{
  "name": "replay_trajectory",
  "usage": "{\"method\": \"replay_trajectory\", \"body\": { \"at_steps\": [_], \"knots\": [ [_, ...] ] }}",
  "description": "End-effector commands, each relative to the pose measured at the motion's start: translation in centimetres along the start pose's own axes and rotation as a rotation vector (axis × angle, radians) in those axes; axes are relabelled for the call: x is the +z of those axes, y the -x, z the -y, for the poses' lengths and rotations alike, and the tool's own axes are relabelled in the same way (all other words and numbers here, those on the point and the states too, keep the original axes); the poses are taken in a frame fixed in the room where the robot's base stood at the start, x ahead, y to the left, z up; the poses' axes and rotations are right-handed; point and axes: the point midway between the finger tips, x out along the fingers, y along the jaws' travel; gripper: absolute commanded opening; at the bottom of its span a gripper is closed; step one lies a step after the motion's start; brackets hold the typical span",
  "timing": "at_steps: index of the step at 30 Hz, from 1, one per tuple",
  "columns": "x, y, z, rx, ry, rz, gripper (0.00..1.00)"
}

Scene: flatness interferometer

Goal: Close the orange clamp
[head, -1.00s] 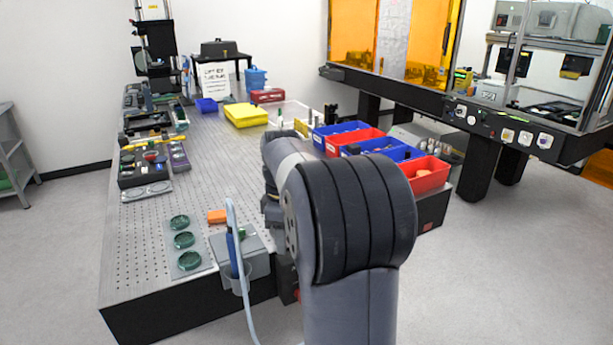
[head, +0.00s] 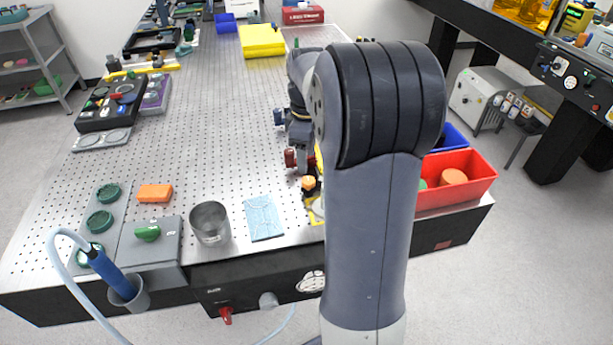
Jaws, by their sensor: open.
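My gripper (head: 299,160) points down over the right side of the perforated metal table, partly hidden behind my own arm. It is open, and I see nothing held in it. A small orange part (head: 308,184) on a dark mount sits just below and in front of it, beside a yellow-edged piece. It may be the orange clamp, but it is too small to tell its shape or whether it is open. I cannot tell whether the gripper touches it. My arm hides what lies to its right.
An orange block (head: 155,193), a metal cup (head: 211,223) and a light blue cloth (head: 263,217) lie near the table's front edge. A red bin (head: 470,178) stands to the right of my arm. The middle of the perforated table (head: 210,120) is clear.

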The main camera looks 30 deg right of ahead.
Motion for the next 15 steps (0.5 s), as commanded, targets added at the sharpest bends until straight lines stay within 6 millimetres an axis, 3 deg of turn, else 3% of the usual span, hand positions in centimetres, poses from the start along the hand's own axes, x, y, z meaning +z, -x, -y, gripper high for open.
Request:
{"method": "replay_trajectory", "body": {
  "at_steps": [6,15],
  "knots": [
    [0.0,-4.3,0.1,-0.005,0.001,0.002,0.52],
    [0.0,-7.3,0.0,-0.001,0.000,0.000,0.52]
  ]
}}
